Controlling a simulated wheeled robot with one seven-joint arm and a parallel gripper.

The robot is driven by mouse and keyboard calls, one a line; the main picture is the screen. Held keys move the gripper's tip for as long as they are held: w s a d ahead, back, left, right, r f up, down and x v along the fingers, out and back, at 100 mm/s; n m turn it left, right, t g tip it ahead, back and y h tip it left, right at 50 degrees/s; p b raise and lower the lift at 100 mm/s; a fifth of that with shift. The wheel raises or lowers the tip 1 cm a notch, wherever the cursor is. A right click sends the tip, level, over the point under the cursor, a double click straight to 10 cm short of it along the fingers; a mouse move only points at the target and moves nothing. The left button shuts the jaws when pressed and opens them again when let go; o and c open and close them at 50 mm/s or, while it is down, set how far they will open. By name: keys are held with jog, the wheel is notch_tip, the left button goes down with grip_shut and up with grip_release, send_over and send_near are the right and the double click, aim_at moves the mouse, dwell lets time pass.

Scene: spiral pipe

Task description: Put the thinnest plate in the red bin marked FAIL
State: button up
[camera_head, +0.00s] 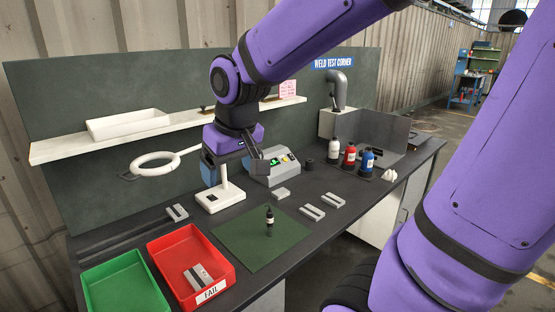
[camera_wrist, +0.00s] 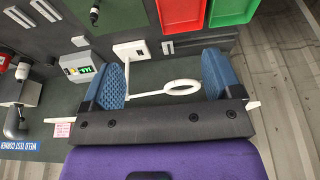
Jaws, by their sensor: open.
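The red bin (camera_head: 163,268) marked FAIL stands at the front left of the bench, and a grey plate (camera_head: 197,277) lies in it. Other grey plates lie on the bench: one (camera_head: 177,212) behind the red bin, one (camera_head: 281,194) by the mat's back edge, and two (camera_head: 312,212) (camera_head: 334,200) right of the mat. I cannot tell which plate is thinnest. My gripper (camera_head: 235,168) is open above the back of the bench, by the white lamp base. In the wrist view, its blue pads are wide apart with nothing held between them (camera_wrist: 165,80).
A green bin (camera_head: 125,285) stands left of the red one. A ring magnifier (camera_head: 155,163) on its white stand (camera_head: 220,197) is close to my gripper. A grey meter (camera_head: 272,170) and several bottles (camera_head: 350,158) stand farther right.

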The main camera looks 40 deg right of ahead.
jog(key=s+d+r+t, duration=0.1)
jog(key=s+r, duration=0.4)
jog(key=s, duration=0.7)
jog(key=shift+d+t, duration=0.25)
jog(key=shift+t, duration=0.05)
